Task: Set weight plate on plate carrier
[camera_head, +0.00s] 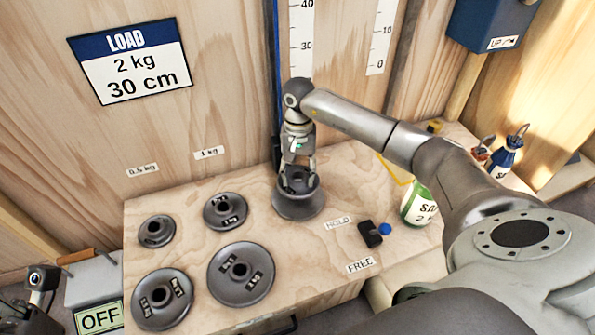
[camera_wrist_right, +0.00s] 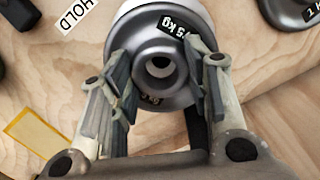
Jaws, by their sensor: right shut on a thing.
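My right gripper (camera_head: 299,172) points down over a dark, round stepped piece (camera_head: 298,203) at the back right of the wooden bench. In the right wrist view the right gripper's fingers (camera_wrist_right: 164,85) close on both sides of a dark weight plate (camera_wrist_right: 160,88). It has a raised hub with a central hole and a label partly reading "75 kg". I cannot tell the held plate from a carrier beneath it, or whether it rests on anything. A dark part of what looks like my left arm shows at the lower left; its fingers are unclear.
Several weight plates lie flat on the bench, including a small one (camera_head: 156,231) and a large one (camera_head: 241,273). A black block (camera_head: 370,234) sits between the HOLD and FREE labels. A white-green bottle (camera_head: 418,205) stands right, under my right arm. A ruled post rises behind.

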